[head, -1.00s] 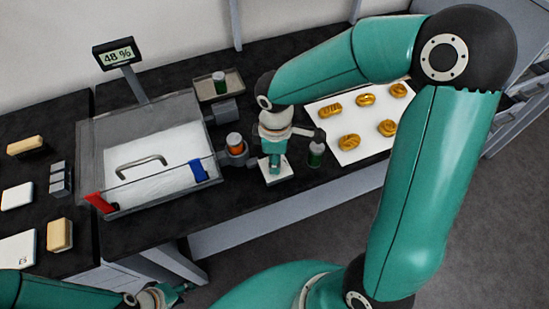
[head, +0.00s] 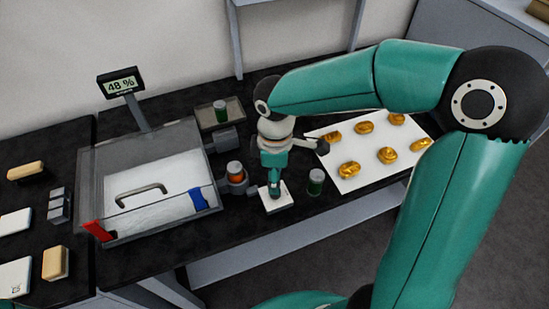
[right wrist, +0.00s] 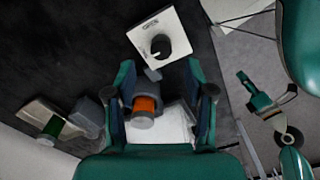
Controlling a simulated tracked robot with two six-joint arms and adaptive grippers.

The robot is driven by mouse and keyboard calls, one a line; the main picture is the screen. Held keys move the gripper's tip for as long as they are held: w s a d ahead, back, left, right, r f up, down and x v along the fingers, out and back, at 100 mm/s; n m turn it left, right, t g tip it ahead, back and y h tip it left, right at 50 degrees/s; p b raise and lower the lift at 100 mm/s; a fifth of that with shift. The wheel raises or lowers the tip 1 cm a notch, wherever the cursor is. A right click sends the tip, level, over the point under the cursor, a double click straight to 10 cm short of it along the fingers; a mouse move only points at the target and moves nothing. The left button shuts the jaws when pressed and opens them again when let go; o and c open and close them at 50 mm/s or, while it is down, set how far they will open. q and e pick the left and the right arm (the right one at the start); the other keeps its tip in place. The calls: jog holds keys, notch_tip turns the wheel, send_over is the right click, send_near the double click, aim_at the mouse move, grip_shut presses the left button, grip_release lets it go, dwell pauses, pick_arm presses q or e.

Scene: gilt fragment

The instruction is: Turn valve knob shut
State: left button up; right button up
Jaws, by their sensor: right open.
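A white box (head: 282,197) sits on the black bench top, and its face shows in the right wrist view (right wrist: 138,35). A black round knob (right wrist: 163,46) with a light pointer mark is on that face, with small lettering beside it. In the head view my right gripper (head: 274,187) is over the box and hides the knob. In the right wrist view my right gripper (right wrist: 160,72) is open and empty, with the knob beyond its fingertips. My left gripper (right wrist: 245,80) appears small at the right of that view; its jaws are unclear.
An orange-banded jar (head: 235,168) in a holder stands left of the box. A green jar (head: 316,183) stands close on its right. A white sheet (head: 373,178) with several gold pieces lies further right. A clear-walled case (head: 100,160) and 48 % display (head: 121,85) are left.

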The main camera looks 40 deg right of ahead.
notch_tip(320, 180, up, 7)
jog(key=shift+f, duration=0.2)
dwell(0.5)
